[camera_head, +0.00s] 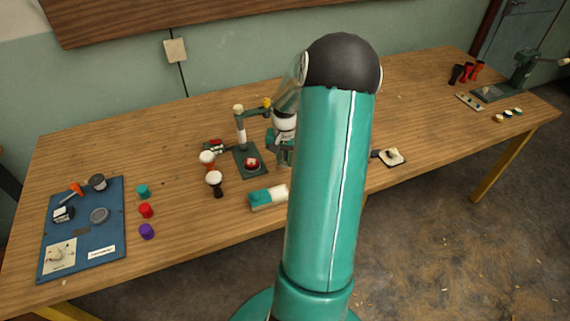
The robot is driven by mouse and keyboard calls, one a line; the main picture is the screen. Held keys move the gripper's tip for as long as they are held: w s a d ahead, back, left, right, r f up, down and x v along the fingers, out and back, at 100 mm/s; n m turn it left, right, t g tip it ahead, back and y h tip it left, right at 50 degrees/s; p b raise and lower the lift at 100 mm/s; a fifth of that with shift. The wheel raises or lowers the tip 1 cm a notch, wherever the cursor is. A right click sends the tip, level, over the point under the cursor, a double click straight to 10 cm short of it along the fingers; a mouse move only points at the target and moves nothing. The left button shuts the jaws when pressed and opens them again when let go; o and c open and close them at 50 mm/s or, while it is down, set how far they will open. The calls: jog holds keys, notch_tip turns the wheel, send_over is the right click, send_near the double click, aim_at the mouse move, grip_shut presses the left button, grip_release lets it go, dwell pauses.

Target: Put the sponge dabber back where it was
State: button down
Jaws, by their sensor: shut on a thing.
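My gripper (283,150) is over the middle of the table, right beside the green stand. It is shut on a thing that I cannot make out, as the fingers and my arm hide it. I cannot pick out the sponge dabber for sure. A pale square tile (391,158) with a small beige lump and a dark handle-like end lies right of my arm, near the table's front edge. A cream card (58,257) with another beige lump lies on the blue board at the left.
The green stand (249,160) holds a small red-and-white piece. A teal-and-white block (262,198) lies in front. Teal, red (146,211) and purple caps stand beside the blue board (111,190). My arm hides the table's middle right.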

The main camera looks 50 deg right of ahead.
jog(key=shift+f, duration=1.2)
jog(key=shift+a+f, duration=0.1)
jog(key=shift+f, duration=0.05)
jog(key=c, duration=1.2)
grip_release()
jog(key=shift+c, duration=0.2)
